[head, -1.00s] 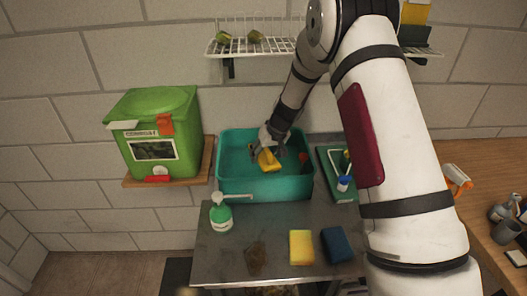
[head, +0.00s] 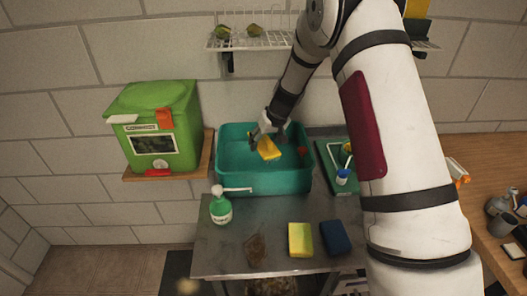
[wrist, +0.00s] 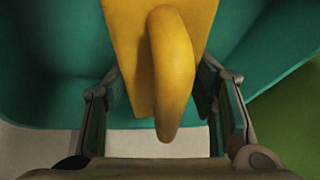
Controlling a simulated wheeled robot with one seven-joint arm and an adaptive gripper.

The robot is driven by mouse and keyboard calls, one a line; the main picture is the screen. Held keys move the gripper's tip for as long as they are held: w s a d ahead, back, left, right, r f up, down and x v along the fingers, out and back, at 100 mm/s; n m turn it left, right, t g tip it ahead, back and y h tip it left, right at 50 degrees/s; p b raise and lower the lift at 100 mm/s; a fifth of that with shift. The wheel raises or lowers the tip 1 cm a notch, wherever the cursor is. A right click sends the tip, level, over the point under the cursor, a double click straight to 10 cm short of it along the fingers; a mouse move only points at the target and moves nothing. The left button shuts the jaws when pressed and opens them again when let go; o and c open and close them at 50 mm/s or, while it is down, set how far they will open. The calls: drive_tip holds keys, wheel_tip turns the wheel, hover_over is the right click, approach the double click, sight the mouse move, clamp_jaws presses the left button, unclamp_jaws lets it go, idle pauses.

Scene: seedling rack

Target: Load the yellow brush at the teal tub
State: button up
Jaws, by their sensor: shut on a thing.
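The yellow brush (head: 269,148) is held by my gripper (head: 262,136) inside the outline of the teal tub (head: 265,183). In the wrist view the brush (wrist: 172,75) sits between the two fingers of my gripper (wrist: 165,115), its rounded handle pointing towards the camera. The tub's wall (wrist: 50,70) fills the background there. My gripper is shut on the brush. The brush's lower side is hidden, so I cannot tell whether it touches the tub's inside. A small red thing (head: 302,151) shows at the tub's right inner side.
A green compost bin (head: 160,120) stands on a shelf at left. A wire rack (head: 260,43) hangs above.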

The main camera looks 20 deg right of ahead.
drive_tip(key=shift+r+p, duration=0.35)
drive_tip(key=shift+r, duration=3.2)
drive_tip(key=shift+r, duration=2)
